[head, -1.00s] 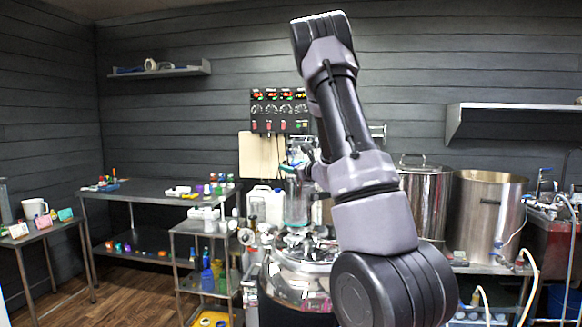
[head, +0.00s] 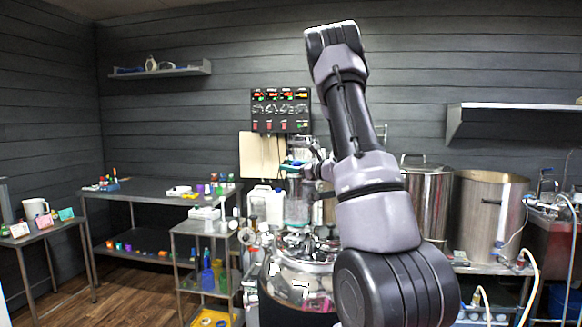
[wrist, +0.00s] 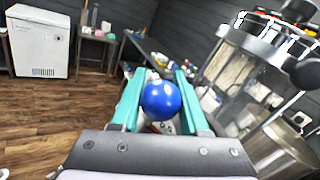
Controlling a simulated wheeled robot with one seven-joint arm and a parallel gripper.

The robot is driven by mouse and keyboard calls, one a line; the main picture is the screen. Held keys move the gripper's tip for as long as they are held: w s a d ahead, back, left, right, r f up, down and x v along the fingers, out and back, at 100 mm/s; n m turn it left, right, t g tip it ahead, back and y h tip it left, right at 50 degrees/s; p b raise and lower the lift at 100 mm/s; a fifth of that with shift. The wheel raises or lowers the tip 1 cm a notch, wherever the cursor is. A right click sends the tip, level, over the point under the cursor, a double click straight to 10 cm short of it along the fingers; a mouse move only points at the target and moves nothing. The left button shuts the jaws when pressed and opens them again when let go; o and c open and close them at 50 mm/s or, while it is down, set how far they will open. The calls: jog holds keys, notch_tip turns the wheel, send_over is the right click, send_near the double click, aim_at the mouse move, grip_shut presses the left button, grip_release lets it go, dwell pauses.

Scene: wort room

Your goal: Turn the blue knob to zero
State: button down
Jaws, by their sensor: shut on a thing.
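The round, glossy blue knob (wrist: 161,101) sits between the teal fingers of my gripper (wrist: 160,74) in the wrist view. My gripper is shut on it, with one finger on each side. In the head view my gripper (head: 296,165) is above the shiny steel vessel (head: 300,262), partly behind my own arm. I see no zero mark or pointer, so the knob's setting cannot be read.
A black control panel (head: 280,110) with dials hangs on the wall behind. Steel pots (head: 488,222) stand on the right. A steel table (head: 150,190) and a small shelf cart (head: 190,228) with bottles stand left. Wooden floor shows at left.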

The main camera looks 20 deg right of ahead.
jog(key=n+g+y, duration=0.1)
jog(key=y, duration=0.1)
jog(key=n+g+y, duration=0.4)
jog(key=shift+s+a+y, duration=0.4)
jog(key=n+g+y, duration=0.1)
jog(key=n+g, duration=0.1)
jog(key=s+n+g+y, duration=0.1)
jog(key=n+g, duration=0.1)
jog(key=g, duration=0.1)
jog(key=n+g+y, duration=0.1)
jog(key=g, duration=0.2)
jog(key=shift+s+a+n, duration=0.15)
jog(key=shift+a+n, duration=0.25)
jog(key=shift+y, duration=0.3)
jog(key=c, duration=0.7)
grip_release()
jog(key=shift+s, duration=0.1)
jog(key=d, duration=0.3)
jog(key=s+d, duration=0.1)
jog(key=d, duration=0.6)
jog(key=shift+s+d, duration=0.25)
jog(key=shift+s, duration=0.15)
